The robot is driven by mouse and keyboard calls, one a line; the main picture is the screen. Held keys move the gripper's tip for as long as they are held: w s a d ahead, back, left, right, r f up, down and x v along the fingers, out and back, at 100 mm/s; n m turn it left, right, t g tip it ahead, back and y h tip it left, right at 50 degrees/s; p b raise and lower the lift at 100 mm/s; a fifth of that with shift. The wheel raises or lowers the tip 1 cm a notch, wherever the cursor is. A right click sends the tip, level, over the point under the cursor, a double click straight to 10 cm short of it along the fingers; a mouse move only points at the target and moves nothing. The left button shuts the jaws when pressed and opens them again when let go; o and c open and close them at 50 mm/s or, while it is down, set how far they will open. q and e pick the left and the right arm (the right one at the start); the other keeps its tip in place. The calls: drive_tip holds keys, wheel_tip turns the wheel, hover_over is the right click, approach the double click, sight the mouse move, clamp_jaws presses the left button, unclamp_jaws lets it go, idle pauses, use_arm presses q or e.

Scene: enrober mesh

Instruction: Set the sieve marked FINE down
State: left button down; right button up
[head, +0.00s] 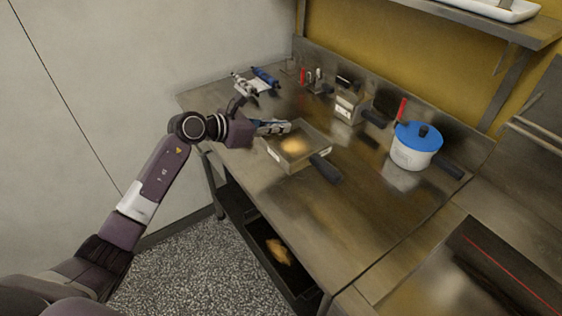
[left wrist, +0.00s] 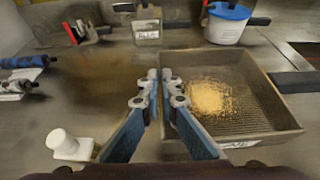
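A square metal sieve with a mesh floor and a dark handle (head: 325,169) is at the middle of the metal bench. A tan powder heap (head: 295,145) lies in it. It fills the right of the left wrist view (left wrist: 285,108). A white label shows on its near side, but its wording is too small to read. My left gripper (head: 287,127) is at the sieve's left wall. In the left wrist view its blue fingers (left wrist: 159,78) are close together, apparently one on each side of that wall. Whether the sieve's underside touches the bench is hidden. My right gripper is out of view.
A smaller labelled metal box (head: 350,105) stands behind the sieve, and a blue-lidded pot (head: 416,148) to the right. A blue roll (left wrist: 24,62) and a white knobbed object (left wrist: 66,144) are to the left. The bench in front of the sieve (head: 275,185) is clear.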

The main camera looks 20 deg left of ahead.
sight(274, 139)
use_arm(q)
wheel_tip(274, 139, down, 4)
drive_tip(key=shift+f+b, duration=0.1)
drive_tip(key=shift+b, duration=0.95)
drive_tip(key=shift+f+b, duration=1.65)
drive_tip(key=shift+f, duration=0.65)
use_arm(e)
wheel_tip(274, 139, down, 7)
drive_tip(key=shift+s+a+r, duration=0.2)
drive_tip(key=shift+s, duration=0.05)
use_arm(q)
drive_tip(key=shift+r, duration=0.1)
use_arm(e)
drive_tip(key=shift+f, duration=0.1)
use_arm(q)
drive_tip(key=c, duration=2.7)
unclamp_jaws()
drive_tip(key=shift+f, duration=0.25)
drive_tip(key=o, duration=0.5)
drive_tip(key=shift+o, duration=0.2)
drive_tip(key=shift+r, duration=0.1)
